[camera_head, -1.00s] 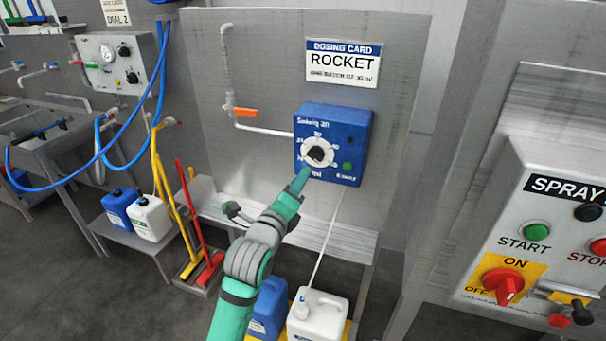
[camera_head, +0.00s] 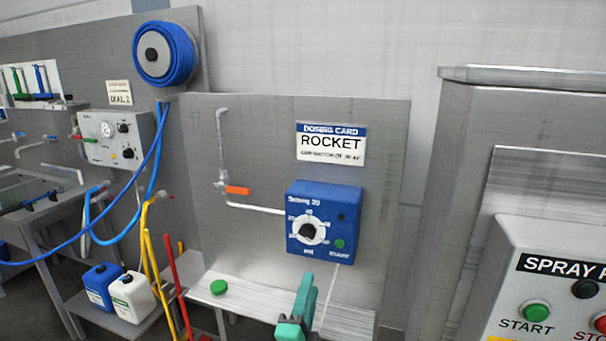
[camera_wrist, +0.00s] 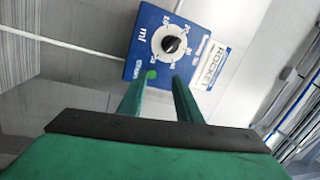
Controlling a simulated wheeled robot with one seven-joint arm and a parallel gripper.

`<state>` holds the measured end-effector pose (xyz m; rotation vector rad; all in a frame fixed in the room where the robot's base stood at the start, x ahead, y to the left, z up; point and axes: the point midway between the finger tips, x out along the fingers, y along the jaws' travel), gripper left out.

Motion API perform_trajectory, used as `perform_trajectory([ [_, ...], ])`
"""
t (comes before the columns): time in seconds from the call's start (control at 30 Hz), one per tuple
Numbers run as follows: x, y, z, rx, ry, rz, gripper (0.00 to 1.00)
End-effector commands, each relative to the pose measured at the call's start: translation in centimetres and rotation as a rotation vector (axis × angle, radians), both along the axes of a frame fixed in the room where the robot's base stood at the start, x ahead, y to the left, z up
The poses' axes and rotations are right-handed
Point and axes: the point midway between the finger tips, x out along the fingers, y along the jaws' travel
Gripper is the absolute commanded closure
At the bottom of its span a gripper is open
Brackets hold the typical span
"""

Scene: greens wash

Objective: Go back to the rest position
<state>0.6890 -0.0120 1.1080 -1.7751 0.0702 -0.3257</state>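My gripper (camera_wrist: 158,80) shows in the wrist view as two green fingers with a gap between them and nothing in it. In the head view my gripper (camera_head: 308,278) is at the bottom middle, below the blue dosing box (camera_head: 321,243) and apart from it. The box has a white dial with a black knob (camera_head: 309,231) and a green button (camera_head: 340,243). The box also shows ahead of the fingers in the wrist view (camera_wrist: 140,56). Most of my arm is out of the head view.
A steel shelf (camera_head: 255,302) runs under the box, with a green round item (camera_head: 219,287) on it. A white pipe with an orange handle (camera_head: 237,190) is left of the box. A spray panel (camera_head: 520,285) stands at the right. Hoses and canisters are at the left.

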Motion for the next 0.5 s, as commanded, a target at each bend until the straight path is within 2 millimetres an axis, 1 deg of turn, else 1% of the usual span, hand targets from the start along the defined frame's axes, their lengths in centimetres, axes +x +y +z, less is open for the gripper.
perform_trajectory([
  [0.03,-0.8,-0.6,-1.2,-0.076,0.014,0.001,0.69],
  [0.27,-4.8,-1.7,-6.1,-0.402,0.074,0.025,0.69],
  [0.47,-9.3,-2.5,-10.8,-0.646,0.133,0.059,0.69],
  [0.5,-10.4,-2.6,-11.7,-0.691,0.145,0.067,0.69],
])
